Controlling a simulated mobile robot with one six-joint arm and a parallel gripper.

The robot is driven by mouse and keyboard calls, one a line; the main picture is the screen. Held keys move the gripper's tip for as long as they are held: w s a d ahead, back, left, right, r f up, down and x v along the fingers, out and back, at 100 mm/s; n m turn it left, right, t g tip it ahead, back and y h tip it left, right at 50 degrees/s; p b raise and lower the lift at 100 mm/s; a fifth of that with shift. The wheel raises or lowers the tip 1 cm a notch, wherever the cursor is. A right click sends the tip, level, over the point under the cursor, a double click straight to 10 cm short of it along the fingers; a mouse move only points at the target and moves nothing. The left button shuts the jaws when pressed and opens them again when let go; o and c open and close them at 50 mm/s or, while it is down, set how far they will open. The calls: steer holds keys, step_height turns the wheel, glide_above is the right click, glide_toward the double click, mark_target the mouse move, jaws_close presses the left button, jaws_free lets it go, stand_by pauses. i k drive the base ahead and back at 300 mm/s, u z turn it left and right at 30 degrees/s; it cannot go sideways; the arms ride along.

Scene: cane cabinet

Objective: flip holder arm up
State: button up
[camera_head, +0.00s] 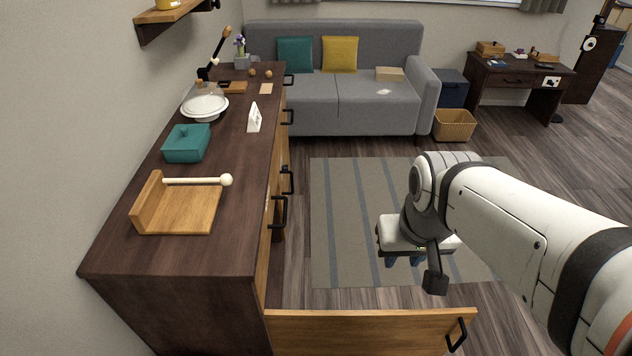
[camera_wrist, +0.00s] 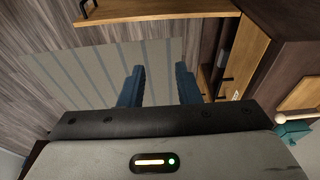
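The holder is a wooden base (camera_head: 182,208) with an upright board at its left, on the near part of the dark cabinet top. Its cream arm (camera_head: 192,181), with a ball at the right end, lies level across the base. In the wrist view, the cream arm (camera_wrist: 302,95) shows at the right edge, partly cut off. My gripper (camera_head: 402,260) is over the floor right of the cabinet, well apart from the holder. In the wrist view, the blue fingers of my gripper (camera_wrist: 160,85) stand apart with nothing between them.
A wooden door or drawer front (camera_head: 365,332) with a black handle stands out from the cabinet's near end. A teal box (camera_head: 187,143), white dish (camera_head: 205,107) and small white sign (camera_head: 254,118) stand behind the holder. A striped rug (camera_head: 345,220) covers the open floor.

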mark_target(226, 179)
steer(key=z, duration=0.85)
steer(key=k, duration=1.05)
steer(key=u, duration=0.7)
steer(key=i, duration=1)
steer(key=u, duration=0.05)
